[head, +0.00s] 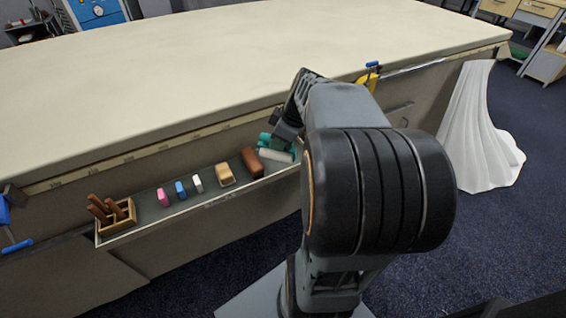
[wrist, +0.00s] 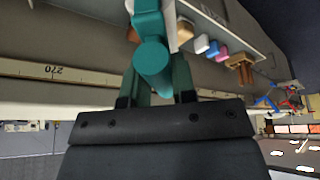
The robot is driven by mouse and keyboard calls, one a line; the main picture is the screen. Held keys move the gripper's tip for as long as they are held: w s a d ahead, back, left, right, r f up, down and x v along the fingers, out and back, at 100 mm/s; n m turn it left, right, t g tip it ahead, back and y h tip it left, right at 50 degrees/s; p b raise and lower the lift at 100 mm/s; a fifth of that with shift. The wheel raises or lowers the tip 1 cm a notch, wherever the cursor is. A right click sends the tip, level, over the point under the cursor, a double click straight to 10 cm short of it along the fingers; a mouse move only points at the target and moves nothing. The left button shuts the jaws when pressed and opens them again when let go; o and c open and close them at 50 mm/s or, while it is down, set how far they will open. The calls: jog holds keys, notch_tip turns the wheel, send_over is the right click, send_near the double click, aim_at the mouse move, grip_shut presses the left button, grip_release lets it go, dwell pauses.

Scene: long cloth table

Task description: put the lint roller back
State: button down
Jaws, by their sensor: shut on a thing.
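The lint roller (head: 276,155) has a pale roller and a teal handle. In the head view it is at the right end of the long shallow tray (head: 168,222) on the table's front side. My gripper (head: 285,138) is over it, pointing down, partly hidden by my arm. In the wrist view the teal handle (wrist: 152,55) lies between the two jaws, its round end facing the camera, and the jaws are shut on it. Whether the roller touches the tray floor cannot be told.
In the tray, a brown block (head: 252,162) is left of the roller, then a tan piece (head: 226,175), small white, blue and pink blocks, and a wooden box (head: 115,215). A yellow tool (head: 369,78) hangs by the table edge. The tabletop (head: 200,70) is clear.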

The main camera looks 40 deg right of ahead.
jog(key=shift+w+d+f+b, duration=0.35)
jog(key=shift+w+d+f, duration=1.3)
jog(key=shift+f, duration=0.5)
jog(key=shift+w+d+f+b, duration=0.4)
jog(key=shift+w+d+f, duration=1.25)
jog(key=shift+f, duration=0.55)
jog(key=shift+w+d+f+b, duration=0.35)
jog(key=shift+w+d+f, duration=1.05)
jog(key=shift+w+f, duration=0.6)
jog(key=shift+s+f, duration=0.2)
jog(key=shift+f, duration=0.05)
jog(key=c, duration=0.9)
grip_release()
jog(key=shift+c, duration=0.2)
